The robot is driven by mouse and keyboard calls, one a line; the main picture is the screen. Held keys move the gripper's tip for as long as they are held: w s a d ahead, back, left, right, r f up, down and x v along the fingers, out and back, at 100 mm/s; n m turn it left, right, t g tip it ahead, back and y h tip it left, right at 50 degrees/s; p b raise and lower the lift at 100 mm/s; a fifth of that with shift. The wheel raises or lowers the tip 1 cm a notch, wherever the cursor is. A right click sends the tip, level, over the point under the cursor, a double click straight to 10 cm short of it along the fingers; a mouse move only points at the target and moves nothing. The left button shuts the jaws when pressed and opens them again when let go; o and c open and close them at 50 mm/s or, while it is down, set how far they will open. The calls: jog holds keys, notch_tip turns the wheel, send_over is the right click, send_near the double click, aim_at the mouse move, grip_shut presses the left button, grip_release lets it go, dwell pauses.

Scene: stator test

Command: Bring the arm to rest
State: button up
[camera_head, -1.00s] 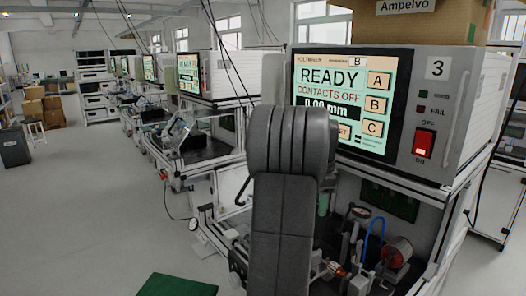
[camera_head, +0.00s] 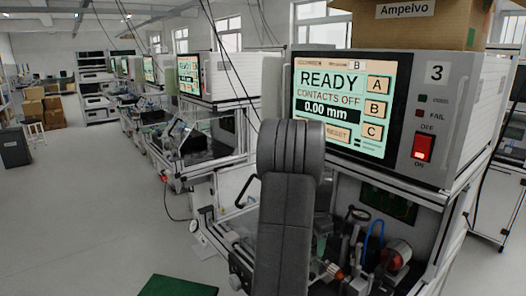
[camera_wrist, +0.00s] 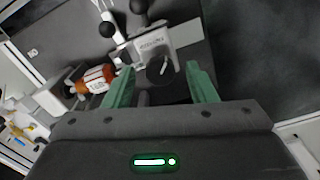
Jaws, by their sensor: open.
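My gripper (camera_wrist: 160,70) shows in the wrist view with its two green fingers apart and nothing between them. Beyond the fingertips is a metal fixture (camera_wrist: 152,46) with a round dark part and black ball knobs. I cannot tell the distance to it. In the head view my dark grey arm stands upright in front of the test station, and its link hides part of the lower bay. The gripper itself is hidden there.
The tester (camera_head: 352,105) shows READY, CONTACTS OFF and 0.00 mm; its red switch (camera_head: 423,148) is lit. A cardboard box (camera_head: 450,30) sits on top. An orange-and-white cylinder (camera_wrist: 92,80) lies left of the fixture. Open floor (camera_head: 90,200) is at the left.

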jog(key=n, duration=1.4)
jog(key=shift+r, duration=0.8)
